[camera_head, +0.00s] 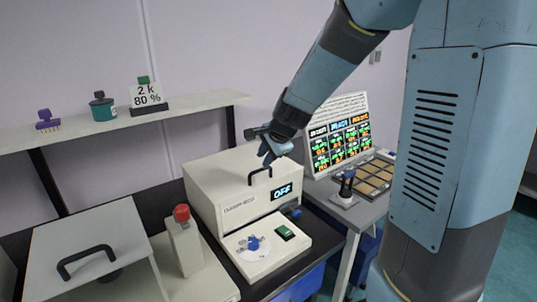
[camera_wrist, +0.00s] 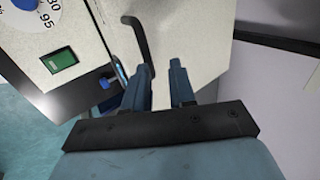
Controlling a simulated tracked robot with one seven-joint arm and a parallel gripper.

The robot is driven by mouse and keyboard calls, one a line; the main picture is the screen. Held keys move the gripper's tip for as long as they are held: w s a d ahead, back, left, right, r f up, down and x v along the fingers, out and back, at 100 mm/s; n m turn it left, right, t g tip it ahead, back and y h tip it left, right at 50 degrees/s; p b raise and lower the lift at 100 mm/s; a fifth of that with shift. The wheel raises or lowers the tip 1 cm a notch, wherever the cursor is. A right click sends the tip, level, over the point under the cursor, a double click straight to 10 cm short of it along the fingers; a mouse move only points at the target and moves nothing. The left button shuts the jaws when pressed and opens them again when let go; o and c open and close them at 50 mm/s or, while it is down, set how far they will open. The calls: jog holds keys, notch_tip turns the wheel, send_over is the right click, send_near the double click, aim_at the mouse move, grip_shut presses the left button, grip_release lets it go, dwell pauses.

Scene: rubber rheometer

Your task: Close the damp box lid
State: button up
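A cream box (camera_head: 238,193) with an "OFF" display (camera_head: 282,191) stands in the middle; I take it for the damp box, but its small label is hard to read. Its top looks flat, and I cannot tell whether its lid is fully down. A black handle (camera_head: 260,176) sits at its upper front edge; the handle also shows in the wrist view (camera_wrist: 142,43). My gripper (camera_head: 268,154) is just above and behind this handle. In the wrist view my gripper (camera_wrist: 166,75) has a gap between its fingers and nothing in it. The handle passes close beside the left finger; contact is unclear.
A white panel (camera_head: 90,250) with a black handle is at the front left. A red-topped block (camera_head: 186,240) and a dial (camera_head: 254,246) with a green switch (camera_head: 285,232) are in front. A screen (camera_head: 340,135) stands right; a shelf (camera_head: 120,119) runs behind.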

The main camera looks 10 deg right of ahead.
jog(key=shift+o, duration=1.1)
jog(key=shift+a, duration=0.25)
jog(key=v, duration=1.3)
jog(key=shift+s+r, duration=0.25)
jog(key=shift+d, duration=0.15)
jog(key=s+d+n+h, duration=0.1)
jog(key=s+d+n, duration=0.2)
jog(key=s+n, duration=0.3)
jog(key=s+d+n+h, duration=0.1)
jog(key=s+d+n, duration=0.2)
jog(key=s+n, duration=0.4)
jog(key=shift+s+d+h, duration=0.2)
jog(key=shift+s+h, duration=0.2)
jog(key=shift+s, duration=3.25)
